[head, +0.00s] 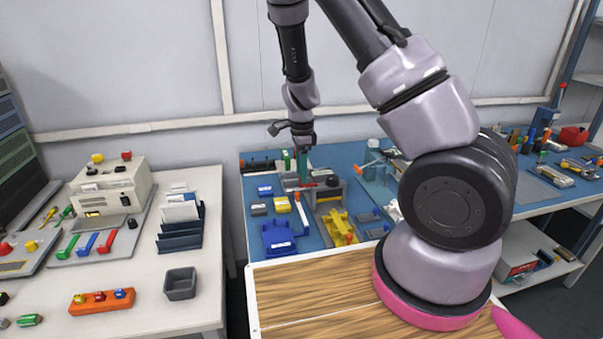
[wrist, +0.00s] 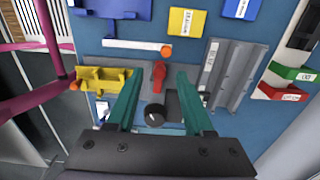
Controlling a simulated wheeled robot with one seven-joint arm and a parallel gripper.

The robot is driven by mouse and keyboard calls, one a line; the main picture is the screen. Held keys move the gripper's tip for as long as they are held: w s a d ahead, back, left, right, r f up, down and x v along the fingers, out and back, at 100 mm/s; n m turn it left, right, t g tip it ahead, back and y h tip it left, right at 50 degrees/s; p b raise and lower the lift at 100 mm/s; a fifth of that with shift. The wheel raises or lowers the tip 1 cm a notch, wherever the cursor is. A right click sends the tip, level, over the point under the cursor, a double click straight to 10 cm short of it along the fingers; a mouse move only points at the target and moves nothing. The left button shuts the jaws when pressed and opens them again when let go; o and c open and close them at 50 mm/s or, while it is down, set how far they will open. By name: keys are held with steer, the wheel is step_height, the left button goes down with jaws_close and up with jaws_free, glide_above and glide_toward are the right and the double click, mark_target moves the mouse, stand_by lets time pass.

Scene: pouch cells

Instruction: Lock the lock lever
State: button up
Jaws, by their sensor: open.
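A red lever (wrist: 158,76) stands on a grey fixture in the wrist view, with a black round knob (wrist: 154,113) just nearer to me. I take the red lever to be the lock lever; no label on it can be read. My gripper (wrist: 160,73) is open, its two teal fingers on either side of the lever with a visible gap each side. I cannot tell how far the fingertips are above it. In the head view my gripper (head: 294,161) points down over the grey fixture on the blue bench, and the lever is not clearly seen there.
Close by are a white bar with an orange end (wrist: 140,46), a yellow fixture (wrist: 95,77), a grey channelled block (wrist: 228,78) and a yellow labelled block (wrist: 187,21). A blue block (head: 279,239) lies near the bench front.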

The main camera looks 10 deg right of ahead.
steer(key=shift+f, duration=0.5)
steer(key=shift+c, duration=0.4)
jaws_close()
steer(key=shift+s+d+n, duration=0.5)
steer(key=shift+s+n, duration=0.15)
steer(key=shift+n, duration=1.7)
steer(key=shift+s+d+n, duration=0.45)
steer(key=shift+s+n, duration=0.25)
steer(key=shift+n, duration=1.6)
steer(key=shift+s+d+n, duration=0.5)
steer(key=shift+s+n, duration=0.15)
steer(key=shift+n, duration=1.7)
